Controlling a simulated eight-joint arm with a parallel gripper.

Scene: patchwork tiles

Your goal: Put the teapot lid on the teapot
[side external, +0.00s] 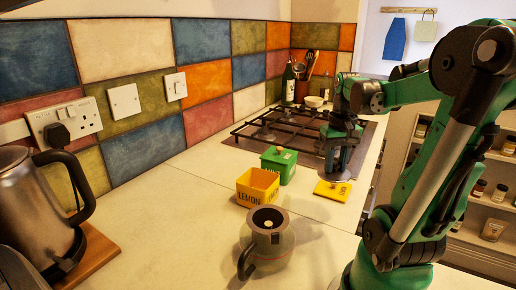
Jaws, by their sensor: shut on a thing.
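The teapot (283,254) is grey, with its dark handle at the left, and stands upright on the near counter. My gripper (338,168) points down over the counter in front of the hob, well behind and to the right of the teapot. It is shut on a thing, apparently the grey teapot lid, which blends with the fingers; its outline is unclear.
An open yellow LEMON tin (257,198) stands behind the teapot. A green tin (272,172) with its lid on stands behind that. A yellow lid (325,194) lies flat just in front of my gripper. A kettle (32,215) stands at left. The hob (250,137) is behind.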

